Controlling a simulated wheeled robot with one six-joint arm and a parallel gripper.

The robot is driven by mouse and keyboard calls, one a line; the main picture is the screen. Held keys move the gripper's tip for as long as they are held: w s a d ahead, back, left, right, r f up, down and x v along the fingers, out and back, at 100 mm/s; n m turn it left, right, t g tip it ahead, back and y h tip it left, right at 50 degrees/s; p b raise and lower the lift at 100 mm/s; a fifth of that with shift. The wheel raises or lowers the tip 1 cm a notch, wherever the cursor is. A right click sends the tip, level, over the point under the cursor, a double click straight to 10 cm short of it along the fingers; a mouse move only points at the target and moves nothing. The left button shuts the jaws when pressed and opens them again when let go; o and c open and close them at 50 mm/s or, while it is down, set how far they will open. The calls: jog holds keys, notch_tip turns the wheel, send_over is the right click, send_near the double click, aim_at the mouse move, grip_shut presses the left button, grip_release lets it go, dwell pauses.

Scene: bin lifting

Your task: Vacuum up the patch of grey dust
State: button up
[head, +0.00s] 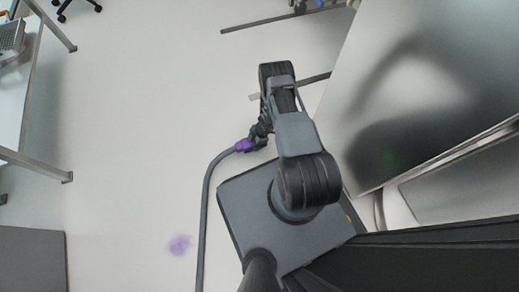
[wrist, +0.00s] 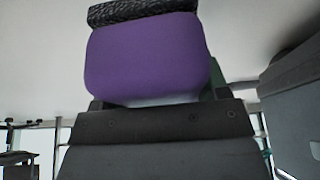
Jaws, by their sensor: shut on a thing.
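My gripper (head: 261,132) is shut on a purple vacuum piece (head: 245,145), held out ahead of my base. A grey hose (head: 207,200) runs from this piece down to the bottom edge of the head view. In the wrist view the purple vacuum piece (wrist: 150,60) fills the upper middle, with a black textured strip along its top. A faint, blurry patch of dust (head: 180,245) lies on the floor at lower left in the head view. It looks purple, not grey. The vacuum piece is well apart from it, above and to its right in the picture.
A large metal-topped surface (head: 440,70) fills the upper right. A table (head: 30,100) stands at the left edge, with a dark grey panel (head: 32,262) below it. Chair legs (head: 75,8) show at top left. The pale floor between is clear.

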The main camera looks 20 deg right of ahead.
jog(key=shift+r+p, duration=0.75)
jog(key=shift+r, duration=0.75)
